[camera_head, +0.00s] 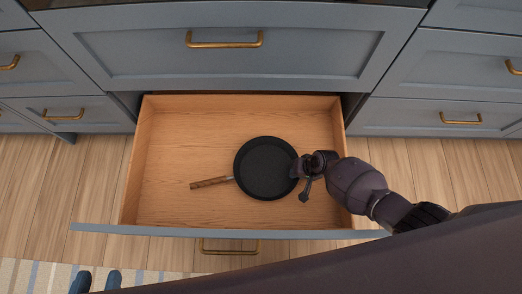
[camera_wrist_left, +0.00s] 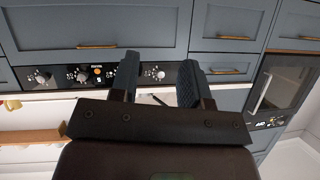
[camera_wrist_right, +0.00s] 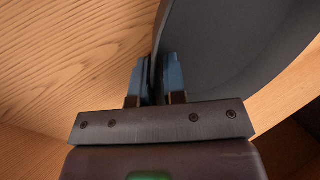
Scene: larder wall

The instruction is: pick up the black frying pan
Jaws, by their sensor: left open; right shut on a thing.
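The black frying pan (camera_head: 266,167) lies in the open wooden drawer, with its brown wooden handle (camera_head: 210,183) pointing left. In the right wrist view the pan (camera_wrist_right: 225,55) is a large dark curved surface. My right gripper (camera_wrist_right: 158,80) is shut on the pan's rim, with one finger on each side. In the head view my right arm reaches in from the right to the pan's right edge, and its fingertips are hard to make out. My left gripper (camera_head: 97,281) shows only as two spread blue fingertips at the lower left. It is open and empty in the left wrist view (camera_wrist_left: 158,82).
The drawer (camera_head: 235,232) is pulled out and otherwise empty. Its wooden walls surround the pan. Closed blue-grey drawers with brass handles (camera_head: 225,42) stand behind and beside it. A striped rug (camera_head: 35,275) lies on the wood floor. Ovens (camera_wrist_left: 275,90) show in the left wrist view.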

